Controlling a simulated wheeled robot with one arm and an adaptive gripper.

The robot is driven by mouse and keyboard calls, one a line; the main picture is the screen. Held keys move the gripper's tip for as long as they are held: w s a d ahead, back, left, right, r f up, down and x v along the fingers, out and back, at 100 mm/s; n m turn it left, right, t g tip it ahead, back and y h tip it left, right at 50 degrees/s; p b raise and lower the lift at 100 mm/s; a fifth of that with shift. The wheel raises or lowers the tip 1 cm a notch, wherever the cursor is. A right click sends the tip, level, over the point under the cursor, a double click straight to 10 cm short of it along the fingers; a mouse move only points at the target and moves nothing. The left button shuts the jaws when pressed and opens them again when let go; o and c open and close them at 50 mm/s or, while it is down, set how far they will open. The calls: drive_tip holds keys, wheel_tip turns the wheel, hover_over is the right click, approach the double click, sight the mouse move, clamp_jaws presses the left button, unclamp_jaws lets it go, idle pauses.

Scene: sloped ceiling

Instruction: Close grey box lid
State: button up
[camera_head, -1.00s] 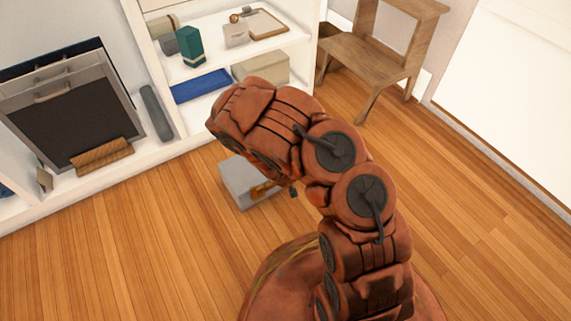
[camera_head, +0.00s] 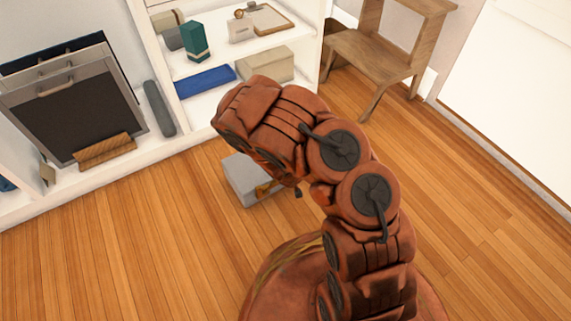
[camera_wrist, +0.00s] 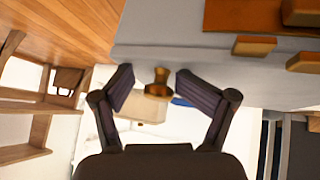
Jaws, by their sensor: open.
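The grey box (camera_head: 241,180) stands on the wooden floor, left of and partly behind my arm in the head view. My arm hides part of it, and I cannot tell there how its lid stands. In the wrist view, a large grey surface (camera_wrist: 215,72), likely part of the box, fills the upper middle and right. A small brass-coloured knob (camera_wrist: 158,82) sits at its lower edge. My gripper (camera_wrist: 153,88) is open, with a finger on either side of the knob. A gap shows on both sides, and I cannot tell its depth. The gripper's fingers are hidden in the head view.
A white shelf unit (camera_head: 284,42) with a teal box (camera_head: 195,42) and a blue item (camera_head: 204,81) stands behind the box. A wooden step stool (camera_head: 372,52) is at the upper right. Orange-brown pieces (camera_wrist: 255,46) lie against the grey surface. Floor left of the box is clear.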

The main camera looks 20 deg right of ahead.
drive_tip(key=shift+s, duration=0.1)
idle(0.3)
drive_tip(key=shift+r, duration=0.5)
drive_tip(key=shift+w+a+r, duration=0.1)
drive_tip(key=shift+r, duration=2.2)
drive_tip(key=shift+w+a+r, duration=0.1)
drive_tip(key=shift+r, duration=2.2)
drive_tip(key=s+d+r+m+g+h+p, duration=0.1)
drive_tip(key=s+r+p, duration=0.2)
drive_tip(key=r+p, duration=0.6)
drive_tip(key=s+d+r+m+g+p, duration=0.15)
drive_tip(key=s+r+p, duration=0.3)
drive_tip(key=r, duration=0.95)
drive_tip(key=s+d+r+g+h+p, duration=0.1)
drive_tip(key=s+r+p, duration=0.2)
drive_tip(key=r+p, duration=0.65)
drive_tip(key=s+a+r+g+y+p, duration=0.1)
drive_tip(key=s+a+r+g+p, duration=0.1)
drive_tip(key=s+r+p, duration=0.6)
drive_tip(key=s+a+r+n+g+y+p, duration=0.1)
drive_tip(key=s+r+p, duration=0.8)
drive_tip(key=r, duration=1.2)
drive_tip(key=s+a+r+g+y+p, duration=0.1)
drive_tip(key=s+a+r+g+p, duration=0.2)
drive_tip(key=s+r+p, duration=0.6)
wheel_tip(320, 180, up, 6)
drive_tip(key=shift+s+a+f+n+y, duration=0.15)
drive_tip(key=shift+s+a+n+y, duration=0.2)
drive_tip(key=shift+s+a, duration=0.65)
